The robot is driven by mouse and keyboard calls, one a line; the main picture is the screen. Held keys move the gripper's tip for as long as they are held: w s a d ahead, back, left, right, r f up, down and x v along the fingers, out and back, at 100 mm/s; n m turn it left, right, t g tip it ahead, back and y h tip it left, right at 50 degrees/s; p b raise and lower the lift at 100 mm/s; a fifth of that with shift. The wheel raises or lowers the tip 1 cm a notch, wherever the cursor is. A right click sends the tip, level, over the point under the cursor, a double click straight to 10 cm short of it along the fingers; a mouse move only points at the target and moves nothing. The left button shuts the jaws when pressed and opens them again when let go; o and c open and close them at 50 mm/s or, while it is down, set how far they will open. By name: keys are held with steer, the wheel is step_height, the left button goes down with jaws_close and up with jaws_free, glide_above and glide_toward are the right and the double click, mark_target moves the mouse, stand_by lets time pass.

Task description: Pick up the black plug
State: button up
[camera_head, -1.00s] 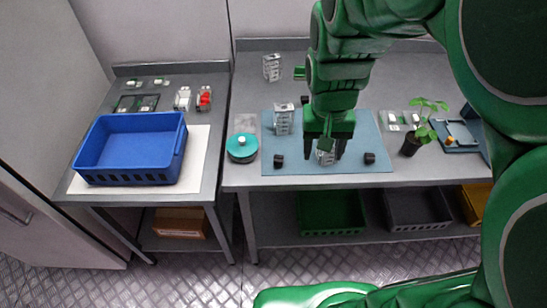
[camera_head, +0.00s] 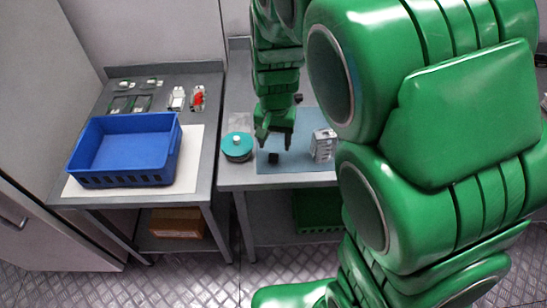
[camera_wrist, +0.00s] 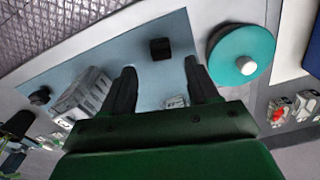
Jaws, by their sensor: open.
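A small black plug (camera_head: 273,158) lies on the blue mat (camera_head: 300,163), just below my gripper (camera_head: 274,145) in the head view. In the wrist view the black plug (camera_wrist: 160,48) shows just beyond the gap between the open fingers of my gripper (camera_wrist: 160,67). The fingers are apart, with nothing held between them. A second black plug (camera_wrist: 40,95) lies farther left in the wrist view; my arm hides that area in the head view.
A white rack (camera_head: 322,145) stands on the mat right of my gripper. A teal round container (camera_head: 237,146) stands close on the left. A blue crate (camera_head: 128,116) sits on the left table. Part of another pale rack (camera_wrist: 175,102) shows between my fingers.

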mark_target(274, 156)
steer(key=f, duration=0.5)
steer(key=shift+s+a, duration=0.15)
steer(key=shift+s, duration=0.15)
steer(key=shift+f, duration=0.6)
steer(key=c, duration=1)
steer(key=shift+r, duration=0.1)
